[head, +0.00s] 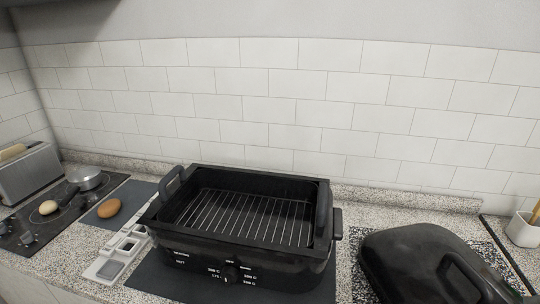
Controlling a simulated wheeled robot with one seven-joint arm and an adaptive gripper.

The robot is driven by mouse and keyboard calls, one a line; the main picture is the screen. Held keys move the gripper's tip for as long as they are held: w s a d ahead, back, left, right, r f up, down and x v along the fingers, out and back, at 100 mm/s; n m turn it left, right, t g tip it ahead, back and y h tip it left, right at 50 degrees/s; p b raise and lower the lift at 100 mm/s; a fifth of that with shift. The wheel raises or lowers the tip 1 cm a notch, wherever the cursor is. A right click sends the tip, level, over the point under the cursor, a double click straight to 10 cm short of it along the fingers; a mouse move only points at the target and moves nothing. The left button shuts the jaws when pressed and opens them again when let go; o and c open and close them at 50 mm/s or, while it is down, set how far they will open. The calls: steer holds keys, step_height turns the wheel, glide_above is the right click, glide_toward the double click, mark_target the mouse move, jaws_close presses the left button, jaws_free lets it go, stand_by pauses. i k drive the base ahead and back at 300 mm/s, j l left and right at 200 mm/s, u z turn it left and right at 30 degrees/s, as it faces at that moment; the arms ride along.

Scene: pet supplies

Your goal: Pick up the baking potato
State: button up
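A smooth brown oval thing (109,207), which looks like the baking potato, lies on a dark grey mat (128,192) on the counter at the left. A smaller pale tan roundish thing (48,207) lies on the black cooktop farther left; I cannot tell what it is. Nothing touches or covers the brown oval. My gripper is not in view.
A black roaster (240,258) with a wire rack stands open at the centre. Its black lid (420,260) seems to lie at the right. A white divided tray (104,268) sits between roaster and brown oval. A pan (86,178) and toaster (30,175) stand far left.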

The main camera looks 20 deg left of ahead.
mark_target(110, 208)
steer(key=u, duration=2.05)
steer(key=i+j+z, duration=0.1)
steer(key=z, duration=0.35)
steer(key=j+z, duration=0.15)
steer(key=z, duration=0.25)
steer(key=i+j+z, duration=0.25)
steer(key=j, duration=0.4)
steer(key=j+z, duration=0.2)
steer(key=j, duration=0.45)
steer(key=i+j+z, duration=0.25)
steer(key=j, duration=1.45)
